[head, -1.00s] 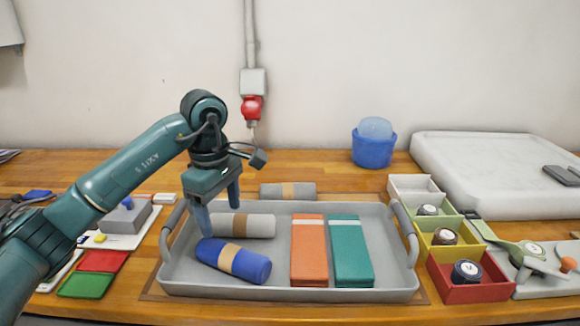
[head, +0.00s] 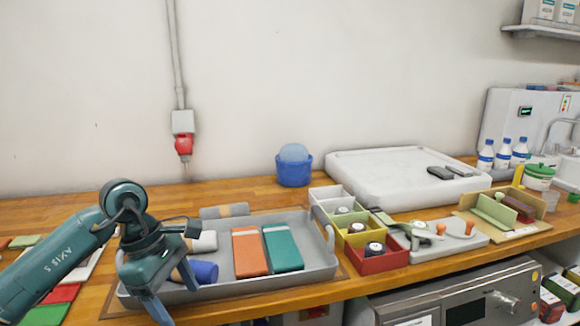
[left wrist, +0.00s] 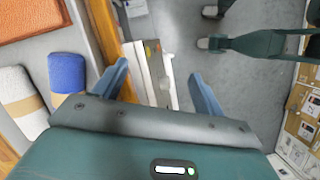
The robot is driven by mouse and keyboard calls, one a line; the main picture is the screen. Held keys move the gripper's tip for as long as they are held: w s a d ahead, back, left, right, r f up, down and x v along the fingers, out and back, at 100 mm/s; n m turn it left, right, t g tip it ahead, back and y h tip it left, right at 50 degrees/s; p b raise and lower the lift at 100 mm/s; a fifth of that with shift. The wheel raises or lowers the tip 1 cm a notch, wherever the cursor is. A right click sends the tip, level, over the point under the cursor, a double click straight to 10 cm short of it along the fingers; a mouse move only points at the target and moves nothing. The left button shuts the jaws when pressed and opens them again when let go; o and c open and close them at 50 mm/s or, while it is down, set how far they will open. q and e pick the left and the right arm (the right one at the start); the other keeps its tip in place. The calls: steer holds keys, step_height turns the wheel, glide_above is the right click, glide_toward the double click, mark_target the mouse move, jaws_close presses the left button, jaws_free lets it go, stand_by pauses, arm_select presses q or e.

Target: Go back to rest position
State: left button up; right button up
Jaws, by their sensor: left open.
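My left gripper (head: 150,308) is open and empty. In the head view it hangs at the tray's front left, covering part of that side. In the left wrist view its two blue fingers (left wrist: 161,84) stand apart over the counter edge and floor, with nothing between them. The grey tray (head: 320,268) holds a blue roll with a tan band (head: 203,271), a pale grey roll (head: 206,240), an orange folded garment (head: 249,252) and a teal one (head: 283,248). The blue roll (left wrist: 67,72) and pale roll (left wrist: 18,95) also show in the left wrist view. My right gripper is not seen.
Red and green pads lie at left.

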arm_select(q)
steer(key=s+d+r+n+t+h, duration=0.1)
steer(key=s+d+n+h, duration=0.1)
steer(key=d+n+h, duration=0.35)
steer(key=s+d+n+t+h+p, duration=0.1)
steer(key=s+d+n+h, duration=0.25)
steer(key=d+h, duration=0.3)
steer(key=s+d+r+n+t+h, duration=0.1)
steer(key=s+d+n+h, duration=0.1)
steer(key=d+n+h, duration=0.35)
steer(key=w+a+f+n+t+y+p, duration=0.1)
steer(key=a+f+n+t+y, duration=0.45)
steer(key=n, duration=0.85)
steer(key=w+a+f+n+t+y, duration=0.1)
steer(key=a+f+n+t+y, duration=0.2)
steer(key=f+n+t+y, duration=0.85)
steer(key=s+a+f+n+g, duration=0.4)
steer(key=s+f+n+g, duration=0.4)
steer(key=s+n, duration=0.4)
steer(key=shift+f+n+g+p, duration=0.35)
steer(key=shift+n+g, duration=0.15)
steer(key=shift+g, duration=0.1)
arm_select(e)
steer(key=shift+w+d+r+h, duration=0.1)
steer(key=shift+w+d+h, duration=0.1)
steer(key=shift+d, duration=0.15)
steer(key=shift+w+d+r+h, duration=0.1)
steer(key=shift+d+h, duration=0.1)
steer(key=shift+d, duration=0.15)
